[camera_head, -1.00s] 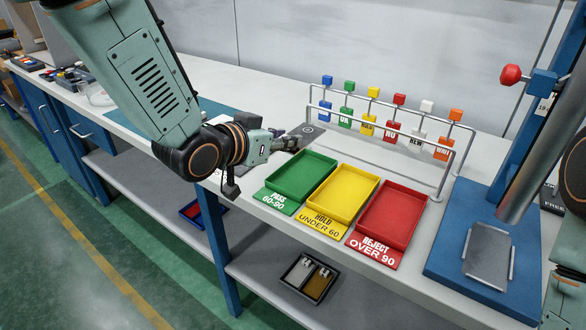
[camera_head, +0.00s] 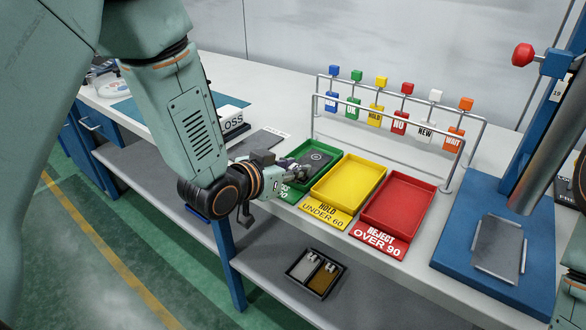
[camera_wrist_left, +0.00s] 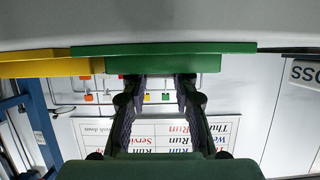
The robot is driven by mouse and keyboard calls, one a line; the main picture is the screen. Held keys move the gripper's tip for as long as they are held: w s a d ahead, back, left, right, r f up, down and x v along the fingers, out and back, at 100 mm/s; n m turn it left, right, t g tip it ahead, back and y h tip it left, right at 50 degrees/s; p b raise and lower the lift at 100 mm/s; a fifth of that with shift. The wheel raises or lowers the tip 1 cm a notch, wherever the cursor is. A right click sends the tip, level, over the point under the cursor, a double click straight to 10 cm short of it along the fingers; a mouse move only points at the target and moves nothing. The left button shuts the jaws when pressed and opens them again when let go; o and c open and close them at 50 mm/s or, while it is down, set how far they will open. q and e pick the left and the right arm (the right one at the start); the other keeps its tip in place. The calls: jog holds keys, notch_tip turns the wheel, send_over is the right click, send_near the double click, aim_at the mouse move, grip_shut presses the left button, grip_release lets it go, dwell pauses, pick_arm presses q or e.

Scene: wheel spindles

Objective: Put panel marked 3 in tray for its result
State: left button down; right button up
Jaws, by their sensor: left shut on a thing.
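My left gripper (camera_head: 294,171) is shut on a dark grey panel (camera_head: 317,158) with a round mark, at the green PASS 60-90 tray (camera_head: 338,157). The panel lies within the tray's outline; I cannot tell whether it touches the floor, and no number is readable. The yellow HOLD UNDER 60 tray (camera_head: 350,186) and red REJECT OVER 90 tray (camera_head: 398,207) stand empty to the right. In the left wrist view, the fingers (camera_wrist_left: 160,100) reach toward the green tray (camera_wrist_left: 165,62); the panel cannot be made out there. My right gripper is out of view.
A rail with several coloured tags (camera_head: 405,115) stands behind the trays. A press with a blue base (camera_head: 460,245) bears a grey plate (camera_head: 498,248) at right.

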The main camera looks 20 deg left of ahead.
pick_arm(q)
jog(key=shift+w+a, duration=0.2)
jog(key=shift+a, duration=0.1)
jog(key=shift+d+f, duration=0.1)
jog(key=shift+f, duration=0.05)
jog(key=c, duration=1.3)
grip_release()
jog(key=shift+s+d, duration=0.1)
jog(key=shift+d, duration=0.15)
jog(key=shift+c, duration=0.2)
jog(key=shift+o, duration=1.4)
jog(key=shift+a, duration=0.25)
jog(key=shift+r, duration=0.2)
jog(key=shift+p+v, duration=1.8)
jog(key=shift+v, duration=4.15)
jog(key=s+f+n+g+y, duration=0.1)
jog(key=s+f+g, duration=0.2)
jog(key=s+f, duration=0.45)
jog(key=s+f+n+g+y, duration=0.1)
jog(key=s+f+g, duration=0.3)
jog(key=f, duration=0.6)
jog(key=s+a+f+n+g+y, duration=0.1)
jog(key=s+f, duration=0.3)
jog(key=s, duration=0.4)
jog(key=s+a+f+n+g+y, duration=0.1)
jog(key=s+f+g, duration=0.3)
jog(key=s, duration=0.4)
jog(key=shift+s+a+f+g+y, duration=0.2)
jog(key=shift+f+g+y, duration=0.1)
jog(key=shift+f, duration=0.5)
